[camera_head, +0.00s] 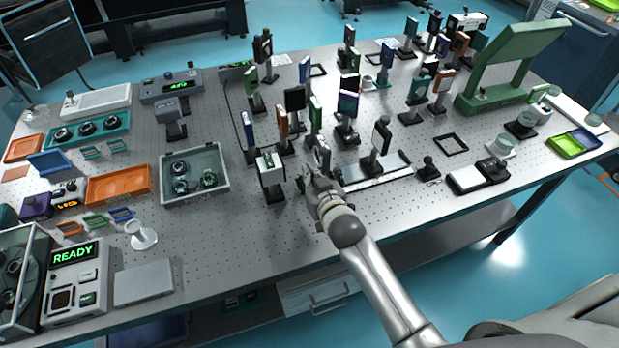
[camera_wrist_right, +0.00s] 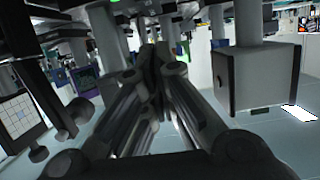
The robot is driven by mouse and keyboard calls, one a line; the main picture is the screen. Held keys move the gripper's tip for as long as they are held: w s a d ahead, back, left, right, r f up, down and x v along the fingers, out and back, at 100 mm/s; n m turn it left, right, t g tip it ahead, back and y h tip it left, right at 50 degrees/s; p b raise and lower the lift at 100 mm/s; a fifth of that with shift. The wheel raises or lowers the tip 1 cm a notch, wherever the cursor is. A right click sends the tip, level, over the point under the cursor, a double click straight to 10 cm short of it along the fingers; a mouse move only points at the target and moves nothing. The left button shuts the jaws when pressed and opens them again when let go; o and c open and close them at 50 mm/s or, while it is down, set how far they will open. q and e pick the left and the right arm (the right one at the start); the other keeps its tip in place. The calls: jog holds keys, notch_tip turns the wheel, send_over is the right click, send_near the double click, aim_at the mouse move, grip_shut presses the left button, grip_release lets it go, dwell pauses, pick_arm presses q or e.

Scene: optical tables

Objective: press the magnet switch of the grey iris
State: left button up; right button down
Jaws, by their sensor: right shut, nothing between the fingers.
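A grey ring-shaped mount (camera_head: 319,156), which looks like the grey iris, stands on the optical table (camera_head: 230,235) near its front middle. My right gripper (camera_head: 307,181) is at the front of this mount, low down, and partly covers its lower part. Its fingers are shut with nothing between them; they also show closed together in the right wrist view (camera_wrist_right: 158,58). I cannot tell whether the fingertips touch the mount. The magnet switch cannot be made out. My left gripper is not in view.
A white box on a post (camera_head: 270,168) stands close left of my right gripper. Several upright optics crowd behind.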

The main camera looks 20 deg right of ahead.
pick_arm(q)
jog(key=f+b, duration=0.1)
jog(key=b, duration=0.1)
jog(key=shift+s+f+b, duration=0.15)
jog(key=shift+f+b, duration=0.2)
jog(key=shift+b, duration=0.05)
pick_arm(e)
jog(key=f+v, duration=0.1)
jog(key=v, duration=0.9)
jog(key=shift+s, duration=0.3)
